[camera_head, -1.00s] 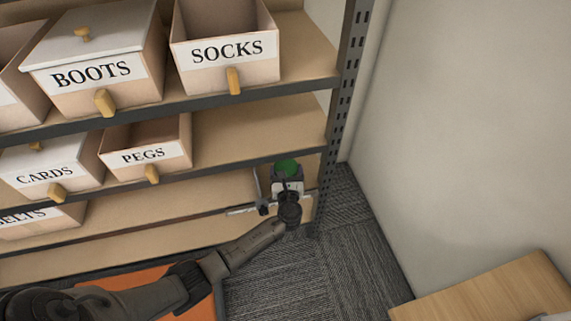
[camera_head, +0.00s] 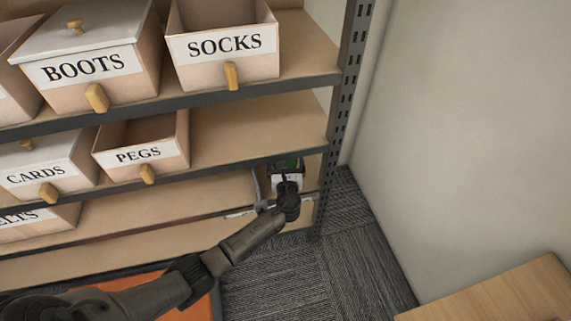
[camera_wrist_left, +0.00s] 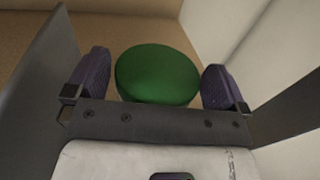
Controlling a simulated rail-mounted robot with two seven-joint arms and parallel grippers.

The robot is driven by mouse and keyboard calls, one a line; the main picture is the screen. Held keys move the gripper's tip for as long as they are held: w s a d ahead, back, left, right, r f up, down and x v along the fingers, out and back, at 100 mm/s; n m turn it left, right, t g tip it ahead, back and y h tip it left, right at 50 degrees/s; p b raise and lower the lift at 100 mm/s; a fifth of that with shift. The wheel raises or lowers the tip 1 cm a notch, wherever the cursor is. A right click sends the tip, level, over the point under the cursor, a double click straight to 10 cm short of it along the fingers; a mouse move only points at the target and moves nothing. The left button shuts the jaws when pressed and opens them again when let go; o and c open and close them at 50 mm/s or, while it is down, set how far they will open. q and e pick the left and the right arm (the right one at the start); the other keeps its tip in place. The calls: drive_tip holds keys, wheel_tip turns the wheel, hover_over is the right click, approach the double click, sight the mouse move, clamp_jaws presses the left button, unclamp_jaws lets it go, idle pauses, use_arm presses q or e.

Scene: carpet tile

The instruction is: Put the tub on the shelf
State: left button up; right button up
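The tub is round with a green top. In the head view the tub (camera_head: 288,163) is under the right end of the shelf board to the right of the PEGS bin, partly hidden by that board's edge and by my wrist. My left gripper (camera_head: 286,172) reaches into this bay, beside the right upright. In the left wrist view the tub (camera_wrist_left: 157,74) sits between the two purple fingers of my left gripper (camera_wrist_left: 158,85), close to both. Its underside is hidden, so I cannot tell whether it touches a board. My right gripper is not in view.
The shelf unit's slotted upright (camera_head: 343,110) stands close right of my left gripper. The PEGS bin (camera_head: 141,155), CARDS bin (camera_head: 45,170), SOCKS bin (camera_head: 225,55) and BOOTS bin (camera_head: 90,65) stand on the boards. The board right of PEGS is bare. A wooden top (camera_head: 500,295) is at lower right.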

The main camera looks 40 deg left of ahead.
use_arm(q)
drive_tip(key=shift+s, duration=0.1)
drive_tip(key=shift+s+d+r, duration=0.1)
drive_tip(key=shift+d, duration=0.1)
drive_tip(key=p+v, duration=0.6)
drive_tip(key=v, duration=0.5)
drive_tip(key=shift+s+d, duration=0.2)
drive_tip(key=shift+d, duration=0.05)
